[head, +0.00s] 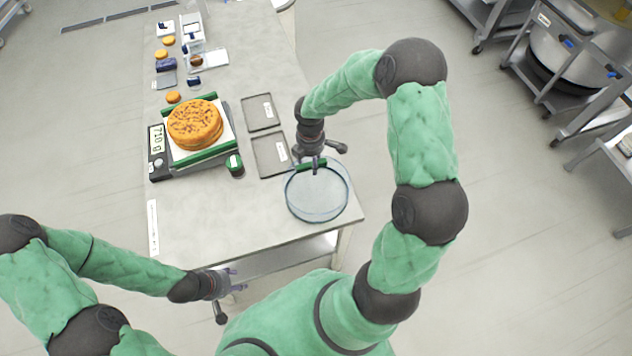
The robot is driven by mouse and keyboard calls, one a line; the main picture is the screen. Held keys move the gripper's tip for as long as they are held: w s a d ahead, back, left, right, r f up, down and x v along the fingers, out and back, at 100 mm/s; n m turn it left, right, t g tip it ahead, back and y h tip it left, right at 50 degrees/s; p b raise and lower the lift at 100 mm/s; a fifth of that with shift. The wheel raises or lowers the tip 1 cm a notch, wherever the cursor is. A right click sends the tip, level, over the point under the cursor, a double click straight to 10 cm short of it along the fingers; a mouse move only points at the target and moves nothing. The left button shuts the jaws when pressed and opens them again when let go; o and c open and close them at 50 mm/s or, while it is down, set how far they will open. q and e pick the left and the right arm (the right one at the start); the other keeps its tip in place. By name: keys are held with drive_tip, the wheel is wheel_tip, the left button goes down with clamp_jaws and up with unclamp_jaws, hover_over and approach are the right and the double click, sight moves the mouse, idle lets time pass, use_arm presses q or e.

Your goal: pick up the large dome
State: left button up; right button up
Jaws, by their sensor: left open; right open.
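The large dome (317,199) is clear and round. It stands at the near right corner of the table. A green bar (303,167), which looks like its handle, shows at its far side by my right gripper. My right gripper (318,165) is open and points down at the bar. Whether its fingers touch the bar I cannot tell. My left gripper (232,283) is open and empty, off the table's near edge at the lower left.
A scale (158,166) reading 710 g bears a large round orange-brown cake (195,124) between green bars. Two grey trays (270,154) lie left of my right gripper. A small green-topped item (234,163) stands near the scale. Small rounds and boxes lie farther back.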

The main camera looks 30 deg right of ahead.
drive_tip(key=shift+f, duration=0.25)
idle(0.3)
clamp_jaws()
